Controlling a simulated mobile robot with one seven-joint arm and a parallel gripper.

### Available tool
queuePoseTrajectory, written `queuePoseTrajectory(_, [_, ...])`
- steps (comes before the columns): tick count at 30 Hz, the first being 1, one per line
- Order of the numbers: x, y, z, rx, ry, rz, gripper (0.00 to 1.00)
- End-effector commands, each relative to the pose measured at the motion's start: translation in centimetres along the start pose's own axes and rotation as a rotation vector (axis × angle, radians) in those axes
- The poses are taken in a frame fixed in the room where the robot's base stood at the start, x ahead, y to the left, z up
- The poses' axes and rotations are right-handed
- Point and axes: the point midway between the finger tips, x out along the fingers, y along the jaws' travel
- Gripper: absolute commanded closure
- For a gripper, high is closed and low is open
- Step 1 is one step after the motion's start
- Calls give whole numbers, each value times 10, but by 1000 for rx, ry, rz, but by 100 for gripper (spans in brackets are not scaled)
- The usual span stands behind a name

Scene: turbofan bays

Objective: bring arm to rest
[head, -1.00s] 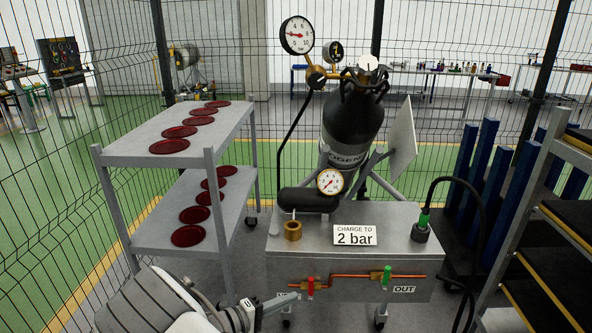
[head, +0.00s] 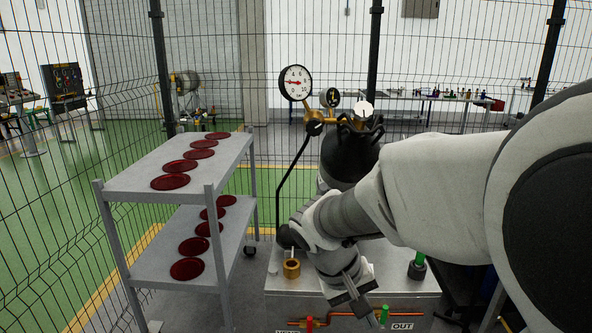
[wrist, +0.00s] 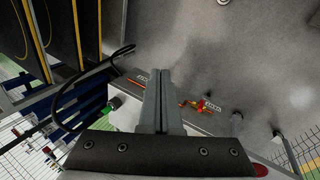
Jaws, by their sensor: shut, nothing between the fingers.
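My arm reaches in from the right in the head view, across the front of the black gas bottle (head: 350,155). My gripper (head: 366,312) hangs over the front of the grey charging cart (head: 410,308), above its copper pipe. In the wrist view my gripper (wrist: 163,75) shows its two fingers together with nothing between them. The red valve handle (wrist: 204,105) lies to the right of the fingers there. The arm hides the small gauge and the label on the cart top.
A grey two-shelf trolley (head: 103,200) with several dark red discs (head: 171,182) stands on the left. A large gauge (head: 296,83) rises behind the cart. A brass fitting (head: 291,269) and a green-capped connector (head: 417,266) stand on the cart top. Wire fencing closes the back.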

Motion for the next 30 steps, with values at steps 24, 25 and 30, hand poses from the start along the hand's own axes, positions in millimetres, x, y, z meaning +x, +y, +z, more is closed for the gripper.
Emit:
queuePoseTrajectory(24, [-118,59,117,213,407,-391,100])
queuePoseTrajectory(25, [-119,59,118,215,417,-393,100])
queuePoseTrajectory(30, [-121,58,122,220,436,-398,100])
